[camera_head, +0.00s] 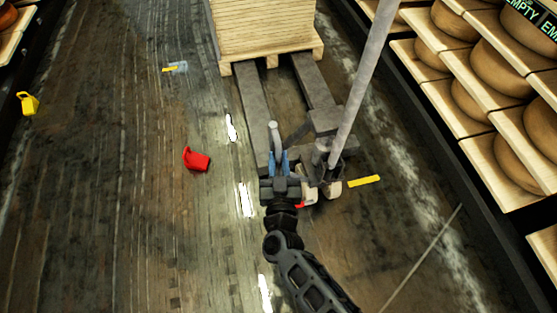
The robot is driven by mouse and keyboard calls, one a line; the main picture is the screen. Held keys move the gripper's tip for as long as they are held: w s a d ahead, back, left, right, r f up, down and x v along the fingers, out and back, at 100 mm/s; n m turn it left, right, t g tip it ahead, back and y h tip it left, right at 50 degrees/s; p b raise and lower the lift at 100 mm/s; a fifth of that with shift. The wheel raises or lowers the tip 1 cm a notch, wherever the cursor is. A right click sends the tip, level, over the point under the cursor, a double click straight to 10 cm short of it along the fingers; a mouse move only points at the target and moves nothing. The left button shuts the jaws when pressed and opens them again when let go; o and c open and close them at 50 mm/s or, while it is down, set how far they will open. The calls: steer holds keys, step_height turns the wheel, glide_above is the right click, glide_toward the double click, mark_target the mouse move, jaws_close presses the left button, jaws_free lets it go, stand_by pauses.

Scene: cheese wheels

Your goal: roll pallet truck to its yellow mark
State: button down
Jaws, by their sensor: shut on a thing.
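The grey pallet truck (327,123) stands in the aisle, its two forks reaching away under a wooden pallet. Its long pole (364,80) leans up to the right. My gripper (278,160), with blue fingers, is shut on a short grey upright handle (274,135) at the truck's near left. A yellow mark (363,181) lies on the floor just right of the truck's near end. My arm hides part of the truck's near side and the floor below it.
A pallet (270,52) stacked with pale boards stands at the forks' far end. A red jug (197,160), a yellow jug (28,103) and a clear bluish container (178,67) lie to the left. Cheese shelves (470,105) line the right. Floor at left is mostly free.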

steer(key=shift+s, duration=0.1)
stand_by(0.3)
steer(key=shift+s+d+r+p, duration=0.1)
steer(key=shift+s+d+p, duration=0.15)
steer(key=shift+s+p, duration=0.45)
steer(key=shift+s, duration=0.3)
steer(key=shift+w, duration=0.1)
steer(key=c, duration=1.2)
jaws_free()
steer(key=shift+o, duration=0.2)
steer(key=s+p, duration=0.2)
steer(key=s, duration=0.5)
steer(key=shift+s+d, duration=0.35)
